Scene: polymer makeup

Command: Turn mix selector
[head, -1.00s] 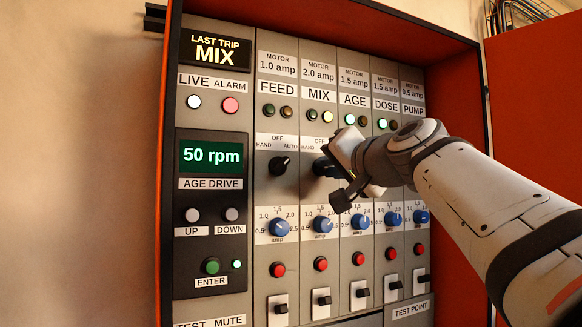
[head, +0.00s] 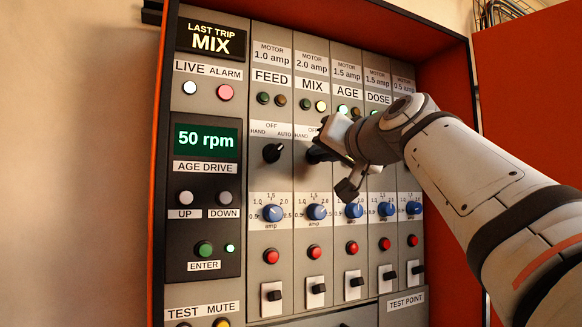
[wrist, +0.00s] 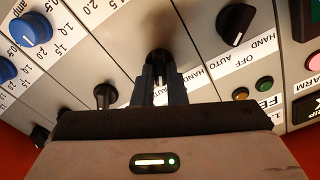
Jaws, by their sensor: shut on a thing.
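The MIX selector is a black rotary knob (head: 316,154) in the MIX column of the grey panel, below the MIX label (head: 312,85). My gripper (head: 326,150) is at this knob and covers much of it in the head view. In the wrist view, my gripper's two dark fingers (wrist: 160,76) are shut on the knob (wrist: 159,56), one on each side. The knob's pointer and part of its HAND/OFF/AUTO scale are hidden, so I cannot tell its setting. The right MIX lamp (head: 321,106) glows pale yellow; the left one (head: 306,104) looks dark.
The FEED selector (head: 272,152) is close on the left, pointing toward AUTO. Blue amp dials (head: 317,211), red buttons (head: 314,252) and black toggles (head: 318,288) line the columns below. The orange cabinet wall (head: 455,110) stands right of the panel. The AGE selector (wrist: 105,94) is beside my fingers.

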